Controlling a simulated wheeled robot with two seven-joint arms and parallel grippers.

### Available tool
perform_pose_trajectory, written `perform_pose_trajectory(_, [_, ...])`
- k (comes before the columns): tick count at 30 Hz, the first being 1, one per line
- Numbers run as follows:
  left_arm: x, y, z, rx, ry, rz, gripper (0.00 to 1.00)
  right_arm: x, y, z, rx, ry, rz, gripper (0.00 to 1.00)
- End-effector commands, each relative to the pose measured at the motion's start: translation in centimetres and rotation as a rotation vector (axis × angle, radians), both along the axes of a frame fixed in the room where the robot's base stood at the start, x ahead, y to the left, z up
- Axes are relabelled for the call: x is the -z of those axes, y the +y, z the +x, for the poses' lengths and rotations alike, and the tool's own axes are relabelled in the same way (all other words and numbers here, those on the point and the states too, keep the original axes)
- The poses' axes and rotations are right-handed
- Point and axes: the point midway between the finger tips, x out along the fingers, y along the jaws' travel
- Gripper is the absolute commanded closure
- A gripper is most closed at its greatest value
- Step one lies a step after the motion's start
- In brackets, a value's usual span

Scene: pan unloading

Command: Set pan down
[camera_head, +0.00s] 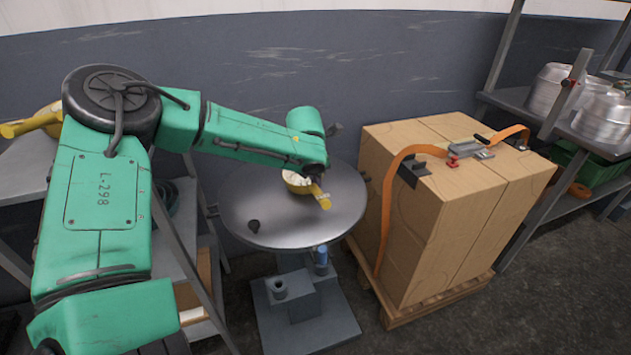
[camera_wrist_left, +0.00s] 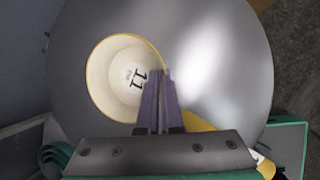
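The pan (camera_head: 298,183) is small and yellow with a white inside, and its yellow handle points toward the lower right. It is at the round grey metal table (camera_head: 245,200); I cannot tell whether it rests on it or is just above it. In the left wrist view the pan (camera_wrist_left: 112,85) shows a black "11" on its bottom. My left gripper (camera_head: 313,181) is over the pan's handle side. Its fingers (camera_wrist_left: 160,74) are close together at the rim, shut on the pan, and hide part of the rim and handle. My right gripper is not in view.
Strapped cardboard boxes (camera_head: 440,200) stand right of the table. A shelf with silvery pots (camera_head: 603,115) is at far right. Another yellow pan (camera_head: 32,124) is on the left shelf.

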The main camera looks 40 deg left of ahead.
Motion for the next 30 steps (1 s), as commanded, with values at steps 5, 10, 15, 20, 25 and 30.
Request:
perform_pose_trajectory(5, [0.2,0.0,0.0,-0.001,0.0,0.0,0.67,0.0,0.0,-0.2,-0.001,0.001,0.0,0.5])
perform_pose_trajectory(10, [0.2,0.0,0.0,-0.001,0.0,0.0,0.67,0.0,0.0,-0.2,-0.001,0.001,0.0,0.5])
perform_pose_trajectory(15, [0.1,0.0,0.0,-0.001,-0.001,0.0,0.67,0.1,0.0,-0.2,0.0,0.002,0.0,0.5])
perform_pose_trajectory(20, [-1.8,-0.3,-0.6,0.0,-0.003,-0.003,0.67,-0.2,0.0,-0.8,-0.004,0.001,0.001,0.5])
perform_pose_trajectory(25, [-5.3,-0.9,-2.0,-0.001,-0.005,-0.003,0.67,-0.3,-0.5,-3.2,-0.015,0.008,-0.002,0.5])
perform_pose_trajectory(30, [-8.9,-1.6,-3.6,0.001,-0.005,-0.003,0.67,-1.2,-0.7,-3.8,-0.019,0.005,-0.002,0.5])
